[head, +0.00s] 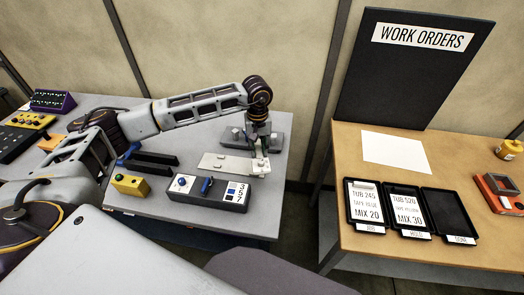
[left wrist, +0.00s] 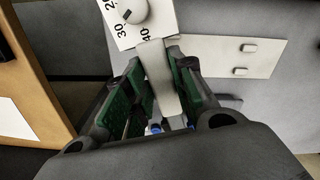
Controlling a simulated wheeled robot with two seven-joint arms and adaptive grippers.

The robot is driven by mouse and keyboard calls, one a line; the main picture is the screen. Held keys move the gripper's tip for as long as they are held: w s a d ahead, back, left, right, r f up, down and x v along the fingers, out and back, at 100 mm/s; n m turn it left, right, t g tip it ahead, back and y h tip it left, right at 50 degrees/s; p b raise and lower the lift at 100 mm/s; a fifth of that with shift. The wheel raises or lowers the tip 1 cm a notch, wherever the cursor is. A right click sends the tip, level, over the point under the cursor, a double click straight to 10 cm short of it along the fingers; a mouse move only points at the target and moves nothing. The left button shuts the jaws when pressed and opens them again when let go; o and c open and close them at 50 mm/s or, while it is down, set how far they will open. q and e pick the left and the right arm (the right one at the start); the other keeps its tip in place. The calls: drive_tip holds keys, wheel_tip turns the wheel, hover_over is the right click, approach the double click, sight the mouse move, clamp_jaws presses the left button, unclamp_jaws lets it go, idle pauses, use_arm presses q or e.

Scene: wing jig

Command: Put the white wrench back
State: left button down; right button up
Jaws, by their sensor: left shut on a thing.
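The white wrench (left wrist: 160,72) shows in the left wrist view as a pale bar between the green-padded fingers. My left gripper (left wrist: 152,95) is shut on it. In the head view my left gripper (head: 259,150) points down over the right part of the grey bench, at the right end of a white plate (head: 222,162) with small pegs. The plate also shows in the left wrist view (left wrist: 215,52). A white dial panel (left wrist: 128,22) with a knob and numbers lies just beyond the wrench's end. I cannot tell whether the wrench touches the plate. My right gripper is not in view.
A dark box (head: 205,193) with a blue knob and a yellow box (head: 131,185) stand near the bench's front. Black rails (head: 155,162) lie left of the plate. A gap separates the bench from the wooden table (head: 385,252) with its work-order trays.

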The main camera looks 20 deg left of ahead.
use_arm(q)
drive_tip(key=a+r+n+b, duration=0.1)
drive_tip(key=a+r+n, duration=0.2)
drive_tip(key=a+n, duration=0.85)
wheel_tip(320, 180, down, 7)
drive_tip(key=d+n+b, duration=0.1)
drive_tip(key=d+n, duration=0.1)
drive_tip(key=n, duration=0.1)
drive_tip(key=shift+b, duration=0.4)
drive_tip(key=shift+d, duration=0.1)
drive_tip(key=shift+f, duration=0.2)
